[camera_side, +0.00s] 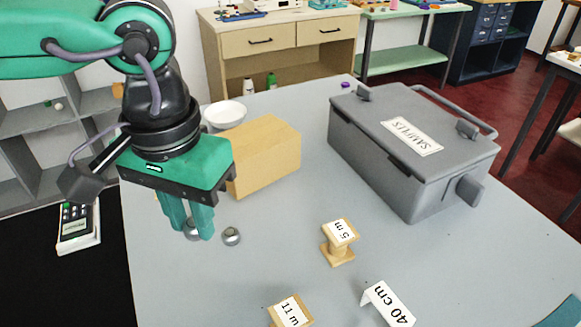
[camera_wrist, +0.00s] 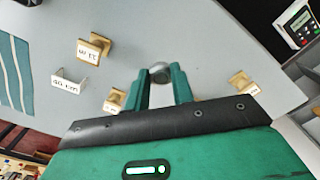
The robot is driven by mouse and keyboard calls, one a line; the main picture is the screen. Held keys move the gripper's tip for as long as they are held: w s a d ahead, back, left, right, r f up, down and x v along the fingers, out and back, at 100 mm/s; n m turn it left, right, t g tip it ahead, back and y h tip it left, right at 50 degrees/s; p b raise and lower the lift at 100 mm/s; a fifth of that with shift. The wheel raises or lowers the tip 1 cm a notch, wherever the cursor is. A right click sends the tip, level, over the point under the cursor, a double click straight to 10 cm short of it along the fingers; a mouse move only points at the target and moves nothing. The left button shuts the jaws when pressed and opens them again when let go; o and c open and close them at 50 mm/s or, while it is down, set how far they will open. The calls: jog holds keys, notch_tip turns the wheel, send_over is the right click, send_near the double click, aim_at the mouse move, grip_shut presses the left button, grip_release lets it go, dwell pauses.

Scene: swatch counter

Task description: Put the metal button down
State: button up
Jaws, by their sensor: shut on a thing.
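My gripper (camera_side: 190,229) points down over the left part of the grey counter (camera_side: 260,285). Its green fingers are shut on a round metal button (camera_side: 191,231), partly covered by the fingers. In the wrist view, a round metal button (camera_wrist: 160,72) shows between the fingertips. The held button is close to the counter; I cannot tell whether it touches. A second metal button (camera_side: 231,236) lies on the counter just right of the fingers in the side view. I cannot make it out separately in the wrist view.
A tan box (camera_side: 265,158) stands behind my gripper, with a white bowl (camera_side: 224,115) beyond. A grey SAMPLES case (camera_side: 410,150) is at the right. Wooden spools (camera_side: 339,240) (camera_side: 290,311) and a "40 cm" card (camera_side: 388,302) stand toward the front. The front left counter is clear.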

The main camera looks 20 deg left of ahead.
jog(key=w+d+r, duration=0.1)
jog(key=w+r, duration=0.6)
jog(key=w, duration=0.4)
jog(key=shift+w+d+r, duration=0.15)
jog(key=shift+w+r, duration=0.1)
send_over(243, 148)
notch_tip(243, 148, down, 7)
jog(key=shift+f, duration=2)
jog(key=shift+f, duration=0.15)
jog(key=o, duration=1)
jog(key=shift+c, duration=0.2)
